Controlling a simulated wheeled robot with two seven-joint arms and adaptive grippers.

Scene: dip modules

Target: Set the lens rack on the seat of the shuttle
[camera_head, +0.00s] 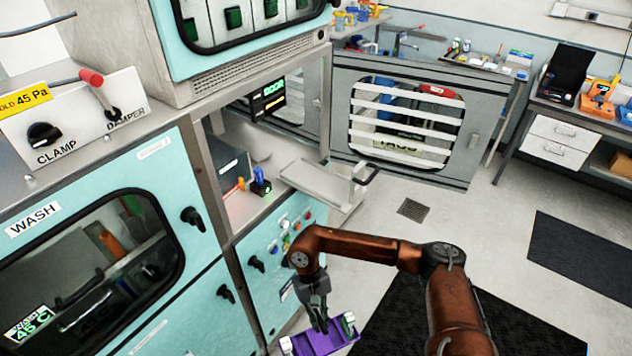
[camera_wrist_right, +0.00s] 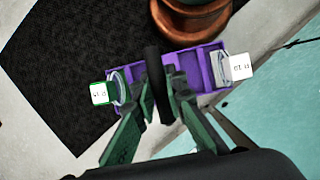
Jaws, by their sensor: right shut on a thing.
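The lens rack (camera_head: 322,343) is a purple tray at the bottom edge of the head view, partly cut off. In the right wrist view the lens rack (camera_wrist_right: 206,72) shows a round lens with a green-edged tag at its left end and a piece with a white tag at its right end. My right gripper (camera_head: 318,318) is shut on the rack, around a dark upright handle at its middle, and points down. The rack hangs in front of the teal cabinet. A grey metal shelf with a handle (camera_head: 318,182) juts from the open bay; I cannot tell whether it is the shuttle. My left gripper is not in view.
Blue and red items (camera_head: 260,183) stand inside the bay, left of the shelf. A teal panel with knobs and buttons (camera_head: 275,250) lies below it. The washer door (camera_head: 90,260) is at the left. Black mats (camera_head: 585,255) lie on the otherwise open floor.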

